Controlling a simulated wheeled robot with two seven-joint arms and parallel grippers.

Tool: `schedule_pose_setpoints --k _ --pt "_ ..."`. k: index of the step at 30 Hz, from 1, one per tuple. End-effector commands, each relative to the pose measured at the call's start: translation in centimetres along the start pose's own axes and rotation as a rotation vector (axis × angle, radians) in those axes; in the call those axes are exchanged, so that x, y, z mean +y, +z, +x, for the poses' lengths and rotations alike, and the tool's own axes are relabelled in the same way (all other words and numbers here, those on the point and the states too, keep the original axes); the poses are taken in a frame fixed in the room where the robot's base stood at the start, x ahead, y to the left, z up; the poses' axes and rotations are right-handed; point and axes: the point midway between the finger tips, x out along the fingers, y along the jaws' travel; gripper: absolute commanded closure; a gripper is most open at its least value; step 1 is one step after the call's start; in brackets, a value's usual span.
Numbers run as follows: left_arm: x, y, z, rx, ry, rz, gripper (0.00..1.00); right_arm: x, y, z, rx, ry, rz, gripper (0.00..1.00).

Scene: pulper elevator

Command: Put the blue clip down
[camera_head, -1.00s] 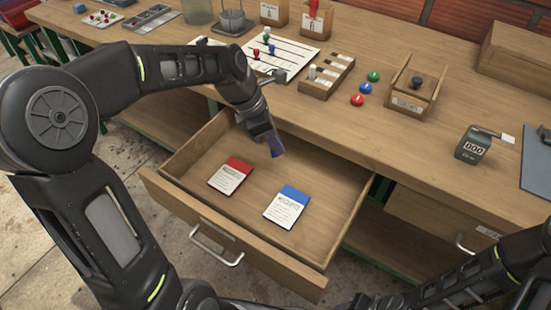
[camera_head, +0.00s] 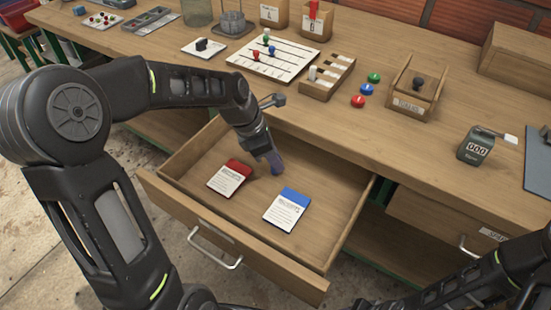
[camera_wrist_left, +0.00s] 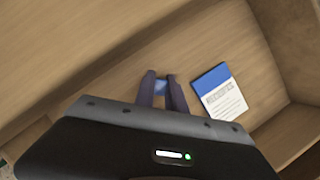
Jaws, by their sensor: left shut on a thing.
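My left gripper (camera_head: 273,163) reaches down into the open drawer (camera_head: 332,228), near the drawer's back edge. Its two fingers also show in the left wrist view (camera_wrist_left: 164,90), shut on the small blue clip (camera_wrist_left: 161,87). The fingers hide most of the clip, and I cannot tell whether it touches the drawer floor. A card with a red top (camera_head: 229,178) lies in the drawer to the left of the gripper. A card with a blue top (camera_head: 287,208) lies to the right and nearer the front. My right gripper is out of view.
The drawer walls rise around the gripper, and the bench top (camera_head: 330,115) overhangs behind it. On the bench are a white board with coloured pegs (camera_head: 275,60), a slotted wooden block (camera_head: 327,80), coloured buttons (camera_head: 366,88) and a counter (camera_head: 476,146). The drawer's right part is clear.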

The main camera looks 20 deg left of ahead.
Motion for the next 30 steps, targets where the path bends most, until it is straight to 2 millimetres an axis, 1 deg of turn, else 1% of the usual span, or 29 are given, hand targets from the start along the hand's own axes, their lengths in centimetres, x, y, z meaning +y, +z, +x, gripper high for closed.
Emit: schedule_pose_setpoints --k 3,4,11,18,22,26,30 --pt "0.0 -0.1 0.3 0.000 0.000 0.000 1.00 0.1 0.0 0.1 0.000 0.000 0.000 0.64" --pt "0.0 -0.1 0.2 0.000 0.000 0.000 0.82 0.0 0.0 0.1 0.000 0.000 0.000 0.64" --pt "0.0 -0.1 0.2 0.000 0.000 0.000 0.64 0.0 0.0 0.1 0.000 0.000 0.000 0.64" --pt "0.0 -0.1 0.2 0.000 0.000 0.000 0.63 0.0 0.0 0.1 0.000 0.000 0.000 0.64" --pt "0.0 0.1 -0.3 0.000 0.001 0.000 0.63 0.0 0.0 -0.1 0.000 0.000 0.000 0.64" --pt "0.1 0.1 -1.7 -0.001 0.003 0.000 0.63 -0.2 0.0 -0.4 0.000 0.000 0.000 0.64" --pt "0.1 0.1 -4.3 -0.001 0.005 -0.001 0.63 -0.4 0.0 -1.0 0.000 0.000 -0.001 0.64"
